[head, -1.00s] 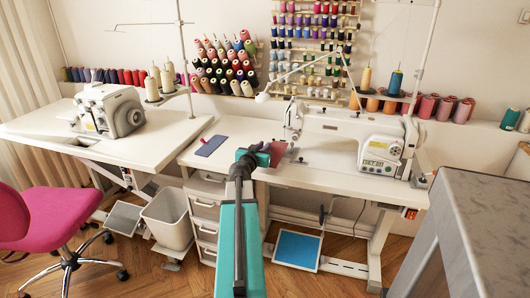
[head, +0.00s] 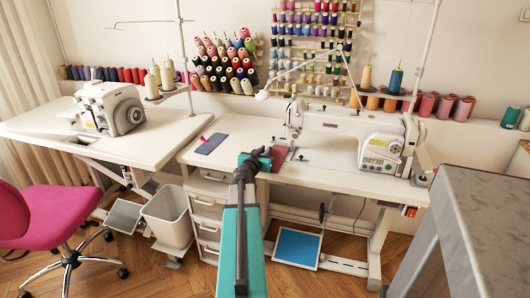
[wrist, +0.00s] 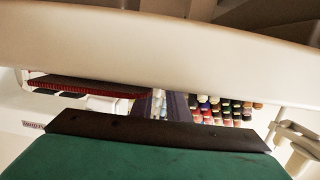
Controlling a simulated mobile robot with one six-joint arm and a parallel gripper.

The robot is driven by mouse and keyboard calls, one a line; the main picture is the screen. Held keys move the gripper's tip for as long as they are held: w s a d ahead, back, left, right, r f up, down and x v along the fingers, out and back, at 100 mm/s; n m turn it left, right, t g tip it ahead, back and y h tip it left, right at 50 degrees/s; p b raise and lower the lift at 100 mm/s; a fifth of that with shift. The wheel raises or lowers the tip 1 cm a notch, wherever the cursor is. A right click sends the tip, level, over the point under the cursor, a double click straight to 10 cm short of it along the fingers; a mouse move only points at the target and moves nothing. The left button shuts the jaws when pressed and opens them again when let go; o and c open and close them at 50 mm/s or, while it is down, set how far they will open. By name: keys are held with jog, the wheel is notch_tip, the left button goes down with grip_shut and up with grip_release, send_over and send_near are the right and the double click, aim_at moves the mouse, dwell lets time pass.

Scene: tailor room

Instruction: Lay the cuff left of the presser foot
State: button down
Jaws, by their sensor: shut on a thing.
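My gripper (head: 262,156) is over the sewing table, left of the machine's needle area, shut on the cuff. The cuff seems to be the small dark red piece (head: 267,151) at the jaws, mostly hidden by my gripper. A flat maroon patch (head: 280,158) shows just right of the jaws; I cannot tell whether it is part of the cuff. The presser foot is too small to make out, under the head of the white sewing machine (head: 291,118), right of my gripper. In the wrist view a green finger with a dark pad (wrist: 160,132) fills the bottom.
A blue-grey pad (head: 211,144) with a small red item (head: 203,138) lies left on the white table (head: 325,166). The table between pad and gripper is clear. A second machine (head: 108,108) stands far left. A grey counter (head: 480,215) is at the right.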

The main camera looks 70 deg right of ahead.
jog(key=shift+f+b, duration=0.1)
jog(key=shift+b, duration=0.2)
jog(key=c, duration=1.7)
grip_release()
jog(key=shift+r+p, duration=0.25)
jog(key=shift+p, duration=0.15)
